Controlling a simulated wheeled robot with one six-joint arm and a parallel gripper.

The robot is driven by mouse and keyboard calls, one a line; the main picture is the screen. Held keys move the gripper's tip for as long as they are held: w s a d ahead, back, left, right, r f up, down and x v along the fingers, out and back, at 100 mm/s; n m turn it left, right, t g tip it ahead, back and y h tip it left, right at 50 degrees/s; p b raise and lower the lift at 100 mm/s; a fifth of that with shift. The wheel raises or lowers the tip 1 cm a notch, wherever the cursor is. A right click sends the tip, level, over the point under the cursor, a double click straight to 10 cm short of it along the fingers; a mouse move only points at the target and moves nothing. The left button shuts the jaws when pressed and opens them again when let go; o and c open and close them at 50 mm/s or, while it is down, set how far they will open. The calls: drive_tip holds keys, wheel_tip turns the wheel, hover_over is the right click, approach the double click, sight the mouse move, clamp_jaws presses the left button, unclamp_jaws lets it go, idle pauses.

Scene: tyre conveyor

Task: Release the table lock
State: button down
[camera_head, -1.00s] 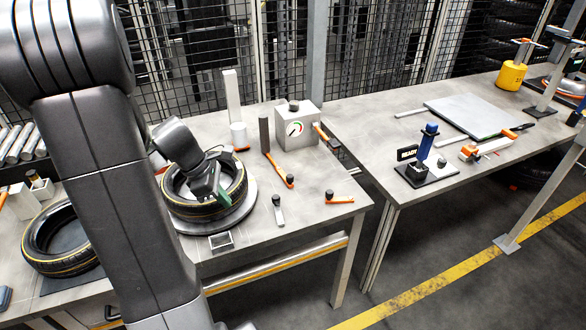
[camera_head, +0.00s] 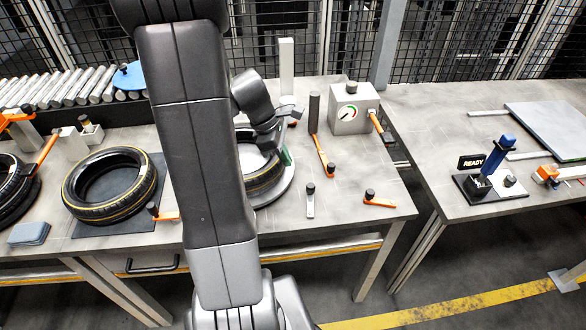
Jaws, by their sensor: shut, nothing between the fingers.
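A tyre (camera_head: 262,178) lies on the round turntable (camera_head: 284,184), mostly hidden behind my arm. My gripper (camera_head: 294,114) is small in the picture, above the tyre's far right side; it is shut and empty. A short grey lever with a black knob (camera_head: 310,201) stands in front of the turntable to the right. An orange lever with a black knob (camera_head: 379,199) lies near the table's right front corner. Another orange-handled lever (camera_head: 160,214) shows left of my arm. I cannot tell which of these is the table lock.
A second tyre (camera_head: 108,187) lies on a dark mat at left. A roller conveyor (camera_head: 60,90) runs behind. A right-hand table holds a blue-handled device (camera_head: 495,158) with a READY sign (camera_head: 472,162).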

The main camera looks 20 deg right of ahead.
approach(310, 200)
drive_tip(key=w+f, duration=0.1)
drive_tip(key=f, duration=0.1)
drive_tip(key=w+d+f, duration=0.1)
drive_tip(key=f, duration=0.1)
drive_tip(key=shift+w, duration=0.3)
drive_tip(key=shift+d, duration=0.15)
drive_tip(key=shift+d+m, duration=0.2)
drive_tip(key=shift+m, duration=0.1)
drive_tip(key=shift+d+m+g, duration=0.2)
drive_tip(key=shift+m+g, duration=0.1)
drive_tip(key=shift+s+d+m+g+y, duration=0.1)
drive_tip(key=shift+d+m+g+y, duration=0.25)
drive_tip(key=shift+d+m, duration=0.65)
drive_tip(key=m, duration=0.1)
drive_tip(key=d+m+y, duration=0.1)
drive_tip(key=m, duration=0.1)
drive_tip(key=shift+s+d+g, duration=0.25)
drive_tip(key=shift+s+d, duration=0.05)
drive_tip(key=shift+s, duration=0.1)
drive_tip(key=s+d+m, duration=0.1)
drive_tip(key=m, duration=0.1)
drive_tip(key=d+m+y, duration=0.1)
drive_tip(key=m, duration=0.1)
drive_tip(key=shift+s+d+g, duration=0.1)
drive_tip(key=shift+s+g, duration=0.2)
drive_tip(key=shift+s, duration=0.1)
drive_tip(key=shift+s+d+m+y, duration=0.4)
drive_tip(key=shift+s+m+y, duration=0.2)
drive_tip(key=shift+m, duration=0.5)
